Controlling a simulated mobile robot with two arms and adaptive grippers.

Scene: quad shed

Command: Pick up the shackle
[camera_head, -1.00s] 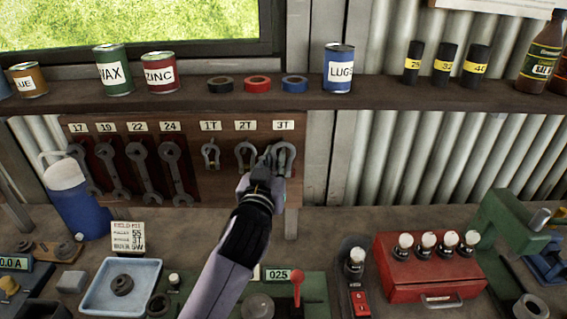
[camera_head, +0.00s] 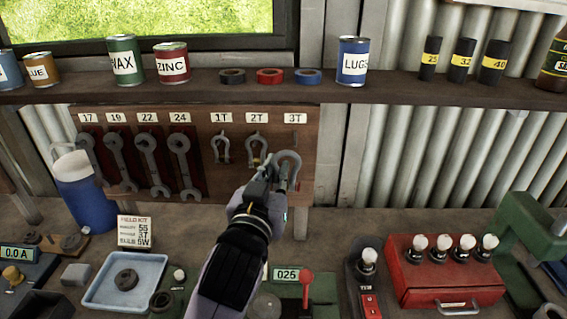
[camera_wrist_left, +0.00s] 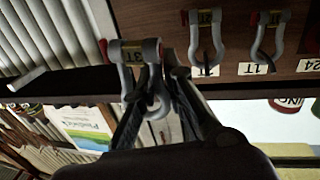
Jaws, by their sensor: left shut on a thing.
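My left gripper (camera_head: 272,180) is shut on the grey 3T shackle (camera_head: 290,161), in front of the board and below the 3T label (camera_head: 295,118). The left wrist view shows this shackle (camera_wrist_left: 129,54) with its bow at the fingers and a yellowish 3T band on its pin. The fingers hide part of it in the head view. The 2T shackle (camera_head: 256,150) and the smaller 1T shackle (camera_head: 221,150) hang on the board to its left. My right gripper is not in view.
Several wrenches (camera_head: 146,165) hang on the board's left part. A shelf (camera_head: 200,91) with cans and tape rolls runs above. Below, the bench holds a blue tray (camera_head: 97,296), a green device with a red lever (camera_head: 306,280) and a red box (camera_head: 440,275).

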